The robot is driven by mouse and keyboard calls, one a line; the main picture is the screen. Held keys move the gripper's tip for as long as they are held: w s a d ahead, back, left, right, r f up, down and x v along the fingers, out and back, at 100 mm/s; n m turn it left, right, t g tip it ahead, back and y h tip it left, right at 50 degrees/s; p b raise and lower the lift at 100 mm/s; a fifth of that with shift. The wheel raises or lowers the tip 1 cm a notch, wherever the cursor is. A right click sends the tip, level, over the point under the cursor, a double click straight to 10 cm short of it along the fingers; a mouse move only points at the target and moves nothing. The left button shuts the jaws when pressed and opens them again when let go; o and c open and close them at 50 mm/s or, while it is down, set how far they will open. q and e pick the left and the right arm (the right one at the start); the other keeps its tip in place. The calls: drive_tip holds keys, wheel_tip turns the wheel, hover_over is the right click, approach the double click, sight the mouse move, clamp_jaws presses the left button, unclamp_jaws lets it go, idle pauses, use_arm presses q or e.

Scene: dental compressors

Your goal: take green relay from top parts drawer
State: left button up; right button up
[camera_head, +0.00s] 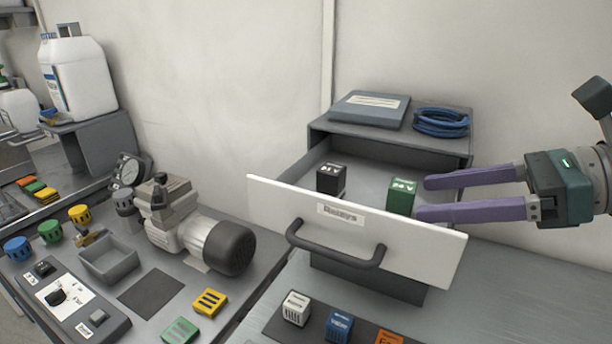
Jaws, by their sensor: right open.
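The top parts drawer (352,230) is pulled open, with a white front labelled "Relays" and a dark handle. Inside it stand a green relay (401,197) on the right and a black relay (331,180) on the left, apart from each other. My right gripper (428,198) reaches in from the right with its two purple fingers spread. Its fingertips are close to the right side of the green relay, and nothing is held between them. Whether the nearer fingertip touches the relay cannot be told. My left gripper is not in view.
The drawer cabinet (395,122) carries a dark folder (369,110) and a coiled blue hose (441,121). Below the drawer lie white (296,308), blue (339,326) and orange relays. A compressor (200,233) and a grey bin (109,262) stand left. The bench at right is clear.

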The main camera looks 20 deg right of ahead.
sight(402, 198)
drive_tip(key=shift+p+x, duration=0.55)
drive_tip(key=shift+x, duration=1.8)
drive_tip(key=shift+w+a, duration=0.15)
drive_tip(key=shift+w, duration=0.1)
clamp_jaws()
